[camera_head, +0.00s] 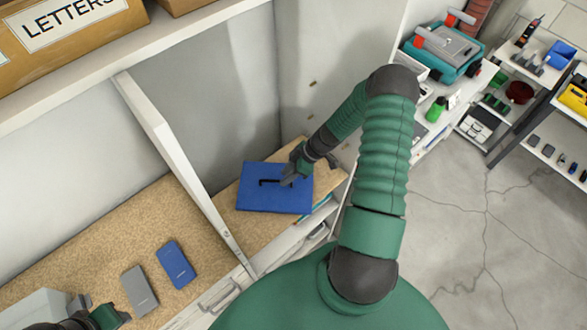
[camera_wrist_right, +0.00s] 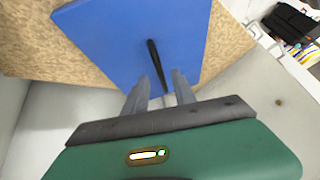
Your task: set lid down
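The lid (camera_head: 262,202) is a flat blue panel with a thin black bar handle (camera_head: 268,182). In the head view it is level over the cork-coloured shelf surface, right of the white divider; I cannot tell if it touches the surface. The lid (camera_wrist_right: 110,40) and its handle (camera_wrist_right: 153,55) also show in the right wrist view. My right gripper (camera_head: 289,178) is at the handle's right end. In the wrist view its two fingers (camera_wrist_right: 161,82) are apart, with the handle's near end between them and gaps visible. My left gripper (camera_head: 105,316) is partly cut off at the bottom left; its fingers are unclear.
A grey phone-like item (camera_head: 139,289) and a blue one (camera_head: 175,263) lie on the shelf left of the white divider (camera_head: 178,165). A cardboard letters box (camera_head: 70,35) is on the shelf above. A wall stands close behind the lid. Tool shelving (camera_head: 500,80) is at the right.

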